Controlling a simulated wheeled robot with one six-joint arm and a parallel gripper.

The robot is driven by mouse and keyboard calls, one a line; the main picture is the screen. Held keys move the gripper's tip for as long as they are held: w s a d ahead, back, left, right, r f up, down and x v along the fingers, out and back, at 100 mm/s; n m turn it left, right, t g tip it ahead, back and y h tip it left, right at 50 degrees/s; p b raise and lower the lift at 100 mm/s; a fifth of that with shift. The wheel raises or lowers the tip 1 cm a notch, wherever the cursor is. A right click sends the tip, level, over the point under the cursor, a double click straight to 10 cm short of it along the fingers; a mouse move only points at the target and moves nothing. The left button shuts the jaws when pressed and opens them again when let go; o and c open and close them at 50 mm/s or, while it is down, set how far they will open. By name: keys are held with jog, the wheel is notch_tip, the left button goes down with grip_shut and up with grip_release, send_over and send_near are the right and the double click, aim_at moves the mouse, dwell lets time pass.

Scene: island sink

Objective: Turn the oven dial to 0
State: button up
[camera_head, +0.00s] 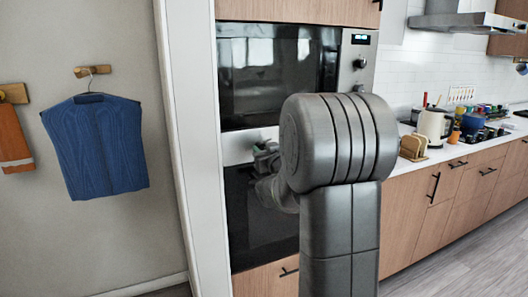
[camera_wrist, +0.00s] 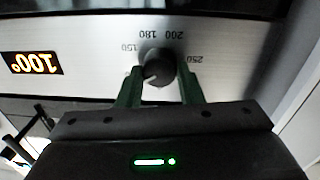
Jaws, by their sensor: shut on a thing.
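The oven dial (camera_wrist: 158,62) is a dark round knob on a brushed metal panel in the wrist view. Marks 150, 180, 200 and 250 show around it; its 0 mark cannot be made out. My gripper (camera_wrist: 161,72) has its two green fingers on either side of the dial and is shut on it. A lit display (camera_wrist: 32,63) on the panel appears upside down and seems to read 100. In the head view, my gripper (camera_head: 266,158) is at the panel above the lower oven (camera_head: 258,220); my arm hides part of it, and the dial is hidden.
An upper built-in appliance (camera_head: 265,75) has its own knob (camera_head: 359,63) and display. A wooden counter run (camera_head: 450,180) with a kettle (camera_head: 434,124) stands at right. A blue garment (camera_head: 95,148) hangs on the left wall.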

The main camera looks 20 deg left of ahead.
jog(key=n+b, duration=0.1)
jog(key=b, duration=0.1)
jog(key=n+b, duration=0.1)
jog(key=b, duration=0.1)
jog(key=shift+f, duration=0.3)
jog(key=n+b, duration=0.6)
jog(key=shift+s+n, duration=0.1)
jog(key=shift+n, duration=0.2)
jog(key=shift+r+n+b, duration=0.1)
jog(key=shift+n+b, duration=1.15)
jog(key=shift+n, duration=0.35)
jog(key=shift+r, duration=0.1)
jog(key=o, duration=1)
